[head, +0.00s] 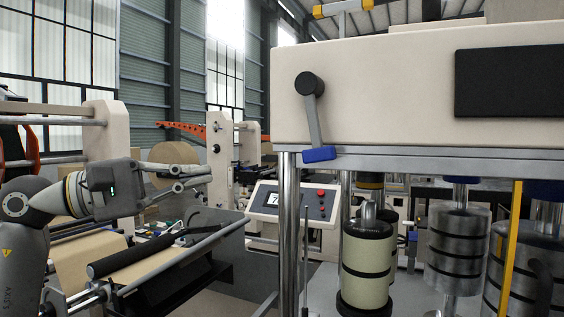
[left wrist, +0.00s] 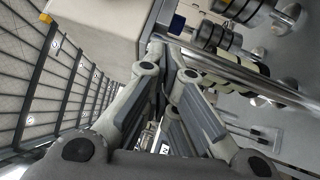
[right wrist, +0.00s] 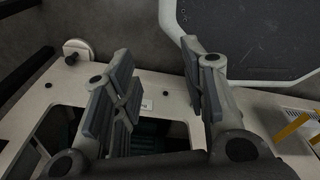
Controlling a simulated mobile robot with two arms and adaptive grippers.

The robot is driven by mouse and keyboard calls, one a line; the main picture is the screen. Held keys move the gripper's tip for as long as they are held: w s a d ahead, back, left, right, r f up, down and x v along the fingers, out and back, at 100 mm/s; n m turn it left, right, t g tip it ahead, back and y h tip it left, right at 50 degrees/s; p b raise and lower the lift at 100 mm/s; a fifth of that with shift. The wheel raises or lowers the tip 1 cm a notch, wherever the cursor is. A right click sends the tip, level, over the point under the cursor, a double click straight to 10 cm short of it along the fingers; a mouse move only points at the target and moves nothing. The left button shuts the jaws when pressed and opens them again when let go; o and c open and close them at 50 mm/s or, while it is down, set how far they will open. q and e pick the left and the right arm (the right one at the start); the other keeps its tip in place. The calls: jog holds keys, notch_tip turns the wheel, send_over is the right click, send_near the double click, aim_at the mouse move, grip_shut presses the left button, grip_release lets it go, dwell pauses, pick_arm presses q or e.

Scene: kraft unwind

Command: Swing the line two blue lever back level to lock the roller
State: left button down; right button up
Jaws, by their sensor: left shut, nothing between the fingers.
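The blue lever is a grey arm on a black round hub on the front of a cream machine housing (head: 420,95) in the head view. The lever hangs down, slightly tilted, with its blue grip (head: 319,154) at the housing's lower edge. My left gripper (head: 211,178) is shut and empty, to the left of the grip and a little lower, clearly apart from it. In the left wrist view its fingers (left wrist: 172,45) point toward the housing and a shiny post. My right gripper (right wrist: 157,55) is open and empty in the right wrist view; the head view does not show it.
A chrome post (head: 289,230) stands below the lever. A control panel (head: 291,203) with a red button is behind it. Cream and steel rollers (head: 368,262) stand at the right. A roll stand with a black bar (head: 145,247) lies below my left gripper.

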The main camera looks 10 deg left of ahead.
jog(key=shift+a, duration=0.1)
pick_arm(q)
jog(key=s+p+x, duration=0.1)
jog(key=p+x, duration=0.1)
jog(key=x, duration=0.2)
jog(key=d+p+x, duration=0.1)
jog(key=p+x, duration=0.2)
jog(key=x, duration=0.1)
jog(key=s+p+x, duration=0.1)
jog(key=p+x, duration=0.1)
jog(key=x, duration=0.3)
jog(key=shift+s+d+r, duration=0.15)
jog(key=shift+s+d, duration=0.2)
pick_arm(e)
notch_tip(320, 180, up, 8)
jog(key=shift+f, duration=0.25)
jog(key=shift+a, duration=0.1)
pick_arm(q)
jog(key=shift+w, duration=0.1)
pick_arm(e)
jog(key=shift+s+f, duration=0.1)
